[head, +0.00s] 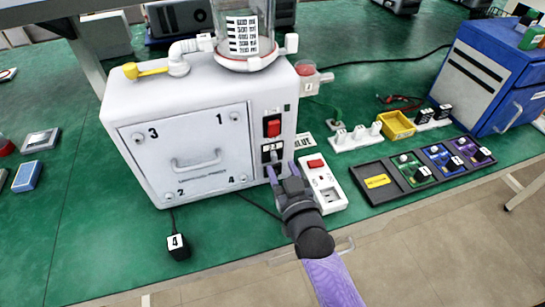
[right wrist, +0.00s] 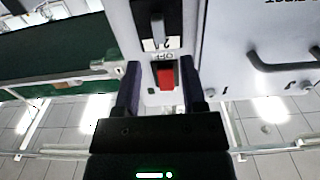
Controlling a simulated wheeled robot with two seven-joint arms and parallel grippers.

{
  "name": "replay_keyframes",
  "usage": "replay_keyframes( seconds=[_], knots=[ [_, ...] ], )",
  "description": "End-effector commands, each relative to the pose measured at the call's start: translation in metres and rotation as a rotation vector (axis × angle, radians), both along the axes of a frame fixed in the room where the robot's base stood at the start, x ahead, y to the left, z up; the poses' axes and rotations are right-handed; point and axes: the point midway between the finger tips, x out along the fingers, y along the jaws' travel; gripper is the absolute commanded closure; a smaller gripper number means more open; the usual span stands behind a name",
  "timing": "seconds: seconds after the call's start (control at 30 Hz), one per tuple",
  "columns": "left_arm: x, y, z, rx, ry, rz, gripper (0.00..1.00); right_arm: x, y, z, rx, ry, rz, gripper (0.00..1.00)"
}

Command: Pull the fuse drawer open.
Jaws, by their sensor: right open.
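The white pump housing (head: 205,90) stands on the green bench. On its right front strip is a red rocker switch (head: 272,126), with a black inlet block (head: 272,152) below it that seems to hold the fuse drawer. My right gripper (head: 282,169) is open and empty, just in front of and below this block. In the right wrist view, which looks upside down, the open fingers (right wrist: 160,75) flank the red switch (right wrist: 165,76) in the picture. The black block (right wrist: 151,22) with a grey part and white label shows beyond them. Contact cannot be told. My left gripper is not in view.
A white box with a red switch (head: 321,185) lies just right of my gripper. A dark tray (head: 375,197) with small modules is farther right. A black block marked 4 (head: 177,247) sits at the bench front. The panel's handle (head: 197,163) sticks out on the left.

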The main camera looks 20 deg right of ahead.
Motion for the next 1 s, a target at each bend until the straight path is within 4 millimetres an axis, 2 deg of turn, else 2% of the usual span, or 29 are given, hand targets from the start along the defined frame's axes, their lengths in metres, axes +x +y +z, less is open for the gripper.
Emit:
replay_keyframes(
  seconds=[0.1, 0.2, 0.53, 0.57, 0.8, 1.0],
  knots=[
    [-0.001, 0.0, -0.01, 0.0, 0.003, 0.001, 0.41, 0.023, 0.001, -0.003, 0.0, 0.0, 0.0, 0.47],
    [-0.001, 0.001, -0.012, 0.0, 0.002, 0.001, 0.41, 0.033, 0.001, -0.002, 0.0, 0.001, 0.0, 0.47],
    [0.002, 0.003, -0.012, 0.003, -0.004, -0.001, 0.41, 0.039, 0.001, -0.001, 0.0, 0.003, 0.0, 0.47],
    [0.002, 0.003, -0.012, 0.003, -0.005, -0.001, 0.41, 0.039, 0.001, -0.001, 0.0, 0.003, 0.0, 0.51],
    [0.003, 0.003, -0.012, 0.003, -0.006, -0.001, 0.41, 0.038, 0.001, -0.001, 0.0, 0.003, 0.0, 1.0],
    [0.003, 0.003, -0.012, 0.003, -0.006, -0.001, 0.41, 0.038, 0.001, -0.001, 0.0, 0.003, 0.0, 1.0]
  ],
)
